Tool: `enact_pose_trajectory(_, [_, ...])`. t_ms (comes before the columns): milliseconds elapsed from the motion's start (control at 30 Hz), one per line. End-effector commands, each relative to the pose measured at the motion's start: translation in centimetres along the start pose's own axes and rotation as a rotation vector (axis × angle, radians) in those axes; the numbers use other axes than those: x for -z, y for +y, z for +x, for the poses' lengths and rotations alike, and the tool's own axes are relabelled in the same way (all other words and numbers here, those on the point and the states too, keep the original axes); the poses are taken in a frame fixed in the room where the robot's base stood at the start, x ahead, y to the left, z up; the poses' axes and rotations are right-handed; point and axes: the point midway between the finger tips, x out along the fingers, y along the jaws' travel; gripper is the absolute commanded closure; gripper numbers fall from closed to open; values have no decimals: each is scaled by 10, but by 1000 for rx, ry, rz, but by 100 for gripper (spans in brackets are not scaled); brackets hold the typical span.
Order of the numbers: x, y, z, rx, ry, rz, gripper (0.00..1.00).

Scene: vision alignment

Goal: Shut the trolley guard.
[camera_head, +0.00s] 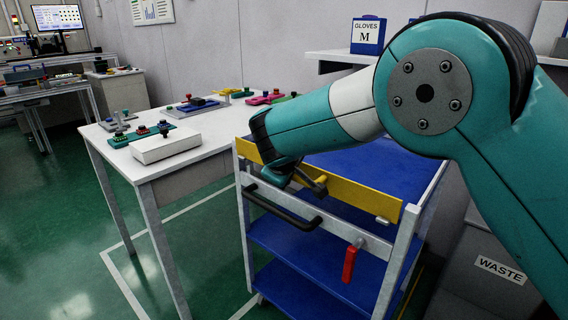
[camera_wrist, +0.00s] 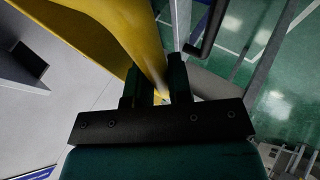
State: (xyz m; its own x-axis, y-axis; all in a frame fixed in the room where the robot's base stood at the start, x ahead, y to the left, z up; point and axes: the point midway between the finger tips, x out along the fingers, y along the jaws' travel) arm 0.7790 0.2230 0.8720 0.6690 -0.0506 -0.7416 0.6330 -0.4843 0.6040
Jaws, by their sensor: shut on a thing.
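The trolley guard is a yellow bar (camera_head: 360,197) along the front top edge of the blue-shelved trolley (camera_head: 395,270). Its right end is close to the trolley's right front post; I cannot tell whether they touch. A red handle (camera_head: 350,263) hangs from the grey rail below.
A black push handle (camera_head: 282,207) juts from the trolley front below the guard. A white table (camera_head: 200,125) with several small fixtures stands close on the left. A grey waste bin (camera_head: 480,290) is at the right. Green floor is open at the front left.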

Motion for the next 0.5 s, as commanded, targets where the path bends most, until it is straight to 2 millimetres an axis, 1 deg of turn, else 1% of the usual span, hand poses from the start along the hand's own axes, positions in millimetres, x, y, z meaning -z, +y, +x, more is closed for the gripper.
enact_pose_trajectory(33, [-1, 5, -1, 14, -5, 11, 100])
enact_pose_trajectory(167, [-2, 5, 0, 51, -5, 23, 100])
enact_pose_trajectory(300, [-2, 3, 2, 50, -5, 21, 100])
enact_pose_trajectory(333, [-2, 3, 2, 50, -5, 21, 79])
enact_pose_trajectory(367, [-2, 2, 2, 50, -5, 21, 72])
enact_pose_trajectory(500, [-2, 2, 2, 49, -3, 20, 71])
